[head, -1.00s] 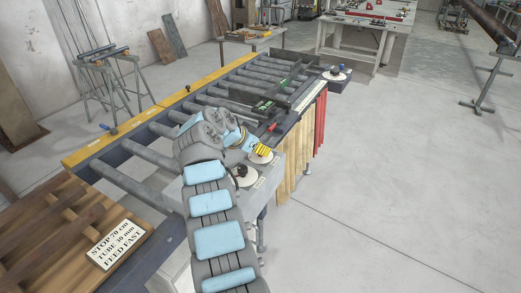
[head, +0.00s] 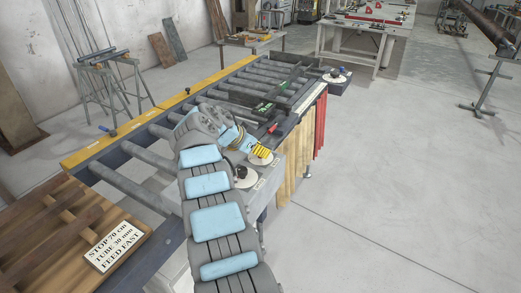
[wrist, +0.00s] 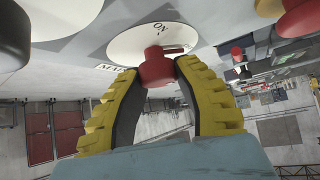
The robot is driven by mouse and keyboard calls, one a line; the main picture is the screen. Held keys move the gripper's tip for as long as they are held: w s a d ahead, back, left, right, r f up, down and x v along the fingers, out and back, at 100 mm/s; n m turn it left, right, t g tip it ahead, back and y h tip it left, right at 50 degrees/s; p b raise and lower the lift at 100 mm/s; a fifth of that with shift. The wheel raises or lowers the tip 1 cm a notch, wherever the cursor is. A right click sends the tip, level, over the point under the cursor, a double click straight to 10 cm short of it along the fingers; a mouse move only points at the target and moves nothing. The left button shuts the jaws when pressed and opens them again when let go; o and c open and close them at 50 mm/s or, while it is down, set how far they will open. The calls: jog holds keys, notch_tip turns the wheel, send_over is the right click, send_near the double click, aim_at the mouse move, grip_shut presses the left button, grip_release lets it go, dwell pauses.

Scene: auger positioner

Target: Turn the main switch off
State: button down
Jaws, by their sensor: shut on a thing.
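The main switch is a red knob (wrist: 155,68) on a round white dial (wrist: 135,40) in the wrist view. The dial reads "ON" near its upper middle, and part of a "MAIN" label shows at its left. My gripper (wrist: 155,75) has its yellow ridged fingers closed on both sides of the red knob. In the head view my gripper (head: 262,152) is at the white dial on the grey control box; the knob is hidden there. Which way the knob points is hard to tell.
A black knob on another white dial (head: 245,177) sits close to my gripper on the same box. The roller conveyor (head: 228,92) runs behind, with a red-handled lever (head: 272,127) nearby. A sign (head: 118,244) lies on the wooden stack.

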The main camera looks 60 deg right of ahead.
jog(key=shift+f, duration=0.2)
jog(key=c, duration=0.8)
grip_release()
jog(key=shift+o, duration=0.2)
jog(key=shift+r, duration=0.1)
jog(key=v, duration=1.2)
jog(key=shift+r, duration=0.1)
